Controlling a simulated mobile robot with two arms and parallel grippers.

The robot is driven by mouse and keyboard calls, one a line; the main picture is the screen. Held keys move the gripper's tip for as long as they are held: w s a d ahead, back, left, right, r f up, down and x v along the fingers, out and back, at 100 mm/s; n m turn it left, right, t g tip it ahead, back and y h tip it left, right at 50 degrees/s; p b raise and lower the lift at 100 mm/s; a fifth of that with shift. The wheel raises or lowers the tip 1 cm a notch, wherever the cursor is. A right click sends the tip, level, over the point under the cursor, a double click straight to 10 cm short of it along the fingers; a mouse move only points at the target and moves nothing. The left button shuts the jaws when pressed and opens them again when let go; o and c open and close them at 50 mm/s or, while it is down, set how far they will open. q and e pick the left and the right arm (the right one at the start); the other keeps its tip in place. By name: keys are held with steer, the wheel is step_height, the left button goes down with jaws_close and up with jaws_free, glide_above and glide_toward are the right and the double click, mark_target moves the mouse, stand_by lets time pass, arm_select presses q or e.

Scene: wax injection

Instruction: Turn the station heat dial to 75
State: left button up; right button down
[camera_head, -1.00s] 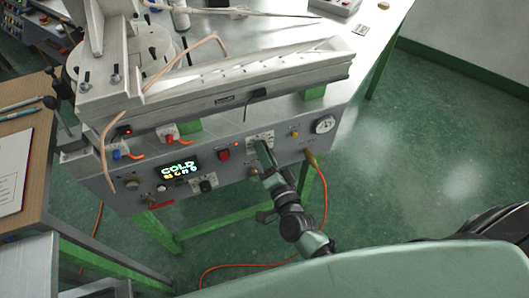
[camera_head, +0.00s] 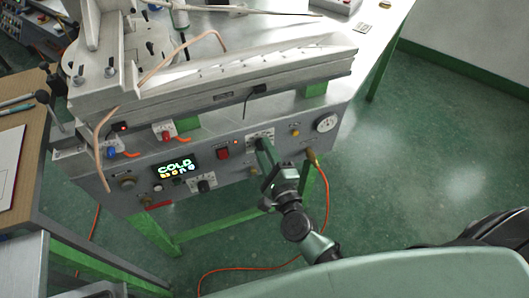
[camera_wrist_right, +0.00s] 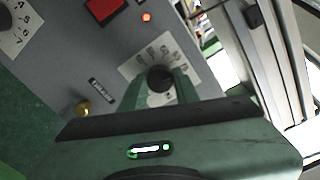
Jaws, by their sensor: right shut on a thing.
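The heat dial is a black knob (camera_wrist_right: 160,77) on a white scale plate (camera_wrist_right: 141,65) in the right wrist view. The plate's numbers are too blurred to read for certain. In the head view the plate (camera_head: 262,133) shows on the station's grey front panel (camera_head: 220,166), with the knob hidden behind my gripper. My right gripper (camera_wrist_right: 160,84) is shut on the knob, one finger at each side; it also shows in the head view (camera_head: 263,146). The panel's display (camera_head: 175,167) reads COLD, with smaller coloured marks below. My left gripper is not in view.
A red switch (camera_head: 223,153) and a small lit red lamp (camera_head: 236,142) sit left of the dial. A round gauge (camera_head: 326,122) and a brass fitting (camera_head: 311,153) with an orange hose are to the right. Another dial (camera_head: 204,185) sits lower left.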

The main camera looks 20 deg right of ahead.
steer(key=m+b, duration=0.2)
steer(key=m, duration=0.3)
steer(key=shift+m, duration=0.4)
stand_by(0.4)
steer(key=c, duration=1.1)
jaws_free()
steer(key=shift+o, duration=0.2)
